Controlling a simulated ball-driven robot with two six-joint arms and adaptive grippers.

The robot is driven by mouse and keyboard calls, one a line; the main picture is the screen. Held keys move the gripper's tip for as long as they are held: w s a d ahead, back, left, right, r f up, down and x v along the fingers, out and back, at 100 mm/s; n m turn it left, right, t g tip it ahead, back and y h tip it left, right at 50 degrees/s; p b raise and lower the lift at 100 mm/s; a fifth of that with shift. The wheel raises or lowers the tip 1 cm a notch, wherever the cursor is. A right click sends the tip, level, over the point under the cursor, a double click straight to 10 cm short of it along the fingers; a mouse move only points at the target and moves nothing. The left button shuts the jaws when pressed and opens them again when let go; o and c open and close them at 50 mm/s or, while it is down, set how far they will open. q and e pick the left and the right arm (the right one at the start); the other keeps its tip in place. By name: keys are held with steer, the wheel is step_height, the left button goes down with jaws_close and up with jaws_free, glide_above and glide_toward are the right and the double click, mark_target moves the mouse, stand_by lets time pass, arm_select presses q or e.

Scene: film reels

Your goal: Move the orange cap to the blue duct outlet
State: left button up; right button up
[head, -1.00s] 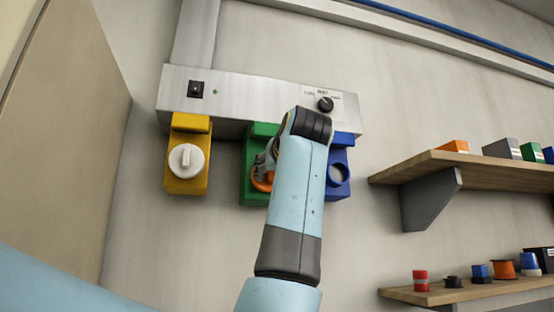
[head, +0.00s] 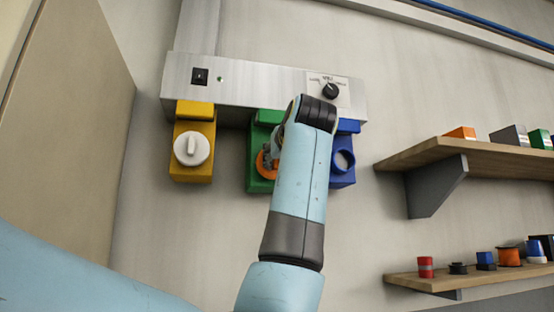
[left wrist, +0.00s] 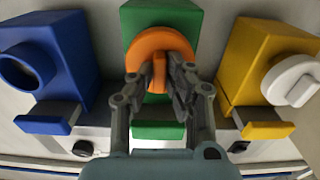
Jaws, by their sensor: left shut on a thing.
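The orange cap (left wrist: 176,45) sits on the front of the green duct outlet (left wrist: 190,15) in the left wrist view. My left gripper (left wrist: 160,77) is shut on the cap's raised grip. In the head view the orange cap (head: 265,162) is mostly hidden behind my left gripper (head: 275,150) and arm. The green outlet (head: 258,183) is partly covered too. The blue duct outlet (head: 343,176) is to the right of it, with its round opening uncovered. It also shows at the left of the left wrist view (left wrist: 70,45). My right gripper is not in view.
The yellow outlet (head: 192,172) at the left carries a white cap (head: 191,148). A metal panel (head: 255,82) with a switch and a black knob (head: 330,91) runs above the outlets. Wooden shelves (head: 470,155) with small items stand at the right. A beige panel (head: 70,120) is at the left.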

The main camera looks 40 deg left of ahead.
arm_select(q)
steer(key=b+v, duration=0.1)
steer(key=v, duration=0.6)
stand_by(0.8)
steer(key=shift+a, duration=0.1)
